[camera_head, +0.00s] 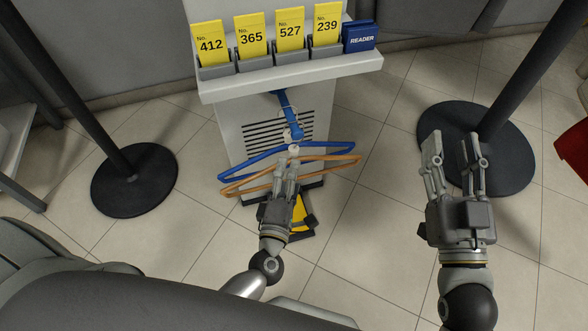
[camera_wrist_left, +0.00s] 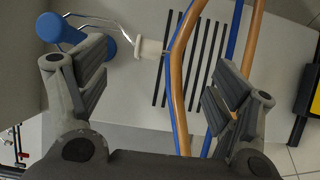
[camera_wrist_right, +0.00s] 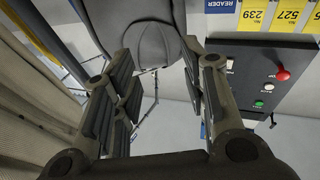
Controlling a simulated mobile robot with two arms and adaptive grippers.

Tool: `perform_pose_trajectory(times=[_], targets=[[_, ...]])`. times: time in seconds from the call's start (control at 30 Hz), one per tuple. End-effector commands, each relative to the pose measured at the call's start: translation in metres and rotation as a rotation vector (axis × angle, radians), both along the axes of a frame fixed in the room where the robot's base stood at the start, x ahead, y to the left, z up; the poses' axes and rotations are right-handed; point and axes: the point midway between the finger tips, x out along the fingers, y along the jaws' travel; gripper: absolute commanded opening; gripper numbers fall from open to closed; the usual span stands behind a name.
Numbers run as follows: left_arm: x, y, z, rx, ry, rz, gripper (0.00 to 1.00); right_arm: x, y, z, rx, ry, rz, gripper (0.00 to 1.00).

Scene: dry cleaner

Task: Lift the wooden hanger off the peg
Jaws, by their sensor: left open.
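The wooden hanger (camera_head: 337,159) hangs with a blue hanger (camera_head: 330,149) at the blue peg (camera_head: 289,112) on the front of the white stand. My left gripper (camera_head: 289,165) is at the middle of the hangers, covering part of the wooden one. In the left wrist view its fingers (camera_wrist_left: 158,85) are apart; bars of the wooden hanger (camera_wrist_left: 177,75) and the blue hanger (camera_wrist_left: 181,136) run between them or behind. The peg's blue end (camera_wrist_left: 62,30) and a white collar (camera_wrist_left: 152,49) show there too. My right gripper (camera_head: 455,150) is open and empty at the right.
Yellow number cards (camera_head: 251,35) and a blue reader sign (camera_head: 361,37) stand on the stand's shelf (camera_head: 300,74) above the peg. Black post bases stand on the floor left (camera_head: 134,184) and right (camera_head: 508,155). A yellow and black object (camera_head: 302,211) lies below the hangers.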

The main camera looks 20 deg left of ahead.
Motion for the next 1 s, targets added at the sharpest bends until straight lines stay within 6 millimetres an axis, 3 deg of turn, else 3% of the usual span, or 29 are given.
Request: perform_pose_trajectory(times=[0.3,0.6,1.0], targets=[[0.04,0.004,0.003,0.001,-0.002,0.0,0.84,-0.01,0.002,0.029,0.047,-0.17,0.01,0.4],[0.044,0.004,0.003,0.0,0.0,0.0,0.84,-0.012,0.002,0.033,0.052,-0.187,0.011,0.4],[0.044,0.004,0.003,0.001,-0.001,0.0,0.32,-0.011,0.002,0.033,0.052,-0.186,0.011,0.4]])
